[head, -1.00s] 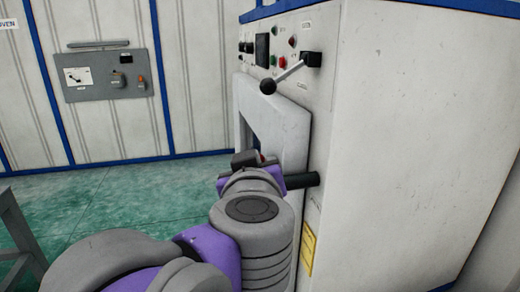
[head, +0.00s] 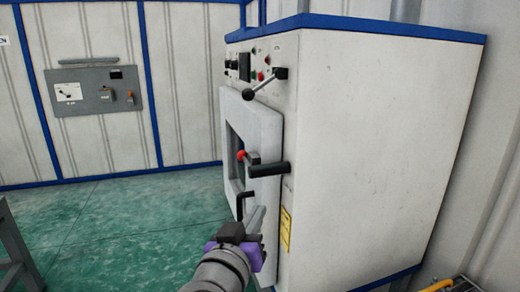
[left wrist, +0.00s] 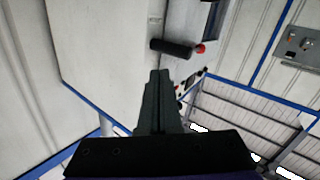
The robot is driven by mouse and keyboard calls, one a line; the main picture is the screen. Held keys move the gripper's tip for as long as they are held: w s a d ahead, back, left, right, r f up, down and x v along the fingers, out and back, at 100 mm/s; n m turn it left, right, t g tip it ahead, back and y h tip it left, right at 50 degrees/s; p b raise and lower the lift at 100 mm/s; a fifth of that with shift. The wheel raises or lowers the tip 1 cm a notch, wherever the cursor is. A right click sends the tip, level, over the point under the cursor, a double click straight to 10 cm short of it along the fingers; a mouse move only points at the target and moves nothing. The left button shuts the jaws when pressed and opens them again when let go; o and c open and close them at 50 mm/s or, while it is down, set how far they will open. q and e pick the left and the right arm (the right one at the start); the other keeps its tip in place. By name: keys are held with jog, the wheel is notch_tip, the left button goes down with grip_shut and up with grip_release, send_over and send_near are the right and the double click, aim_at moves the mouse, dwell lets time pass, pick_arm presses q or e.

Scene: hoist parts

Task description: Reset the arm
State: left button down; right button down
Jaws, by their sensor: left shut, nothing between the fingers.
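My left gripper (head: 252,220) is low in front of the white cabinet's door (head: 263,130) in the head view. Its dark fingers (left wrist: 160,80) are shut and empty in the left wrist view. The door's black handle (head: 268,170) is above the gripper and apart from it; it also shows in the left wrist view (left wrist: 172,48), beyond the fingertips. A red-knobbed lever (head: 243,156) is beside the handle. My right gripper is not in view.
The white cabinet (head: 375,150) fills the right, with a black-knobbed lever (head: 265,87) at its upper front. A grey control panel (head: 97,91) is on the back wall. The green floor (head: 120,230) between is clear. A grey frame (head: 15,245) stands at the left edge.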

pick_arm(q)
jog(key=s+a+f+g+y, duration=0.1)
jog(key=s+a+f+g, duration=0.2)
jog(key=f, duration=0.9)
jog(key=s+a+f+g+y, duration=0.2)
jog(key=s+a+f+g, duration=0.2)
jog(key=s+a+f, duration=0.4)
jog(key=s+a+f+g+y, duration=0.2)
jog(key=s+f, duration=0.6)
jog(key=f, duration=1)
jog(key=a+g, duration=0.2)
jog(key=a, duration=0.1)
jog(key=shift+a+n, duration=0.4)
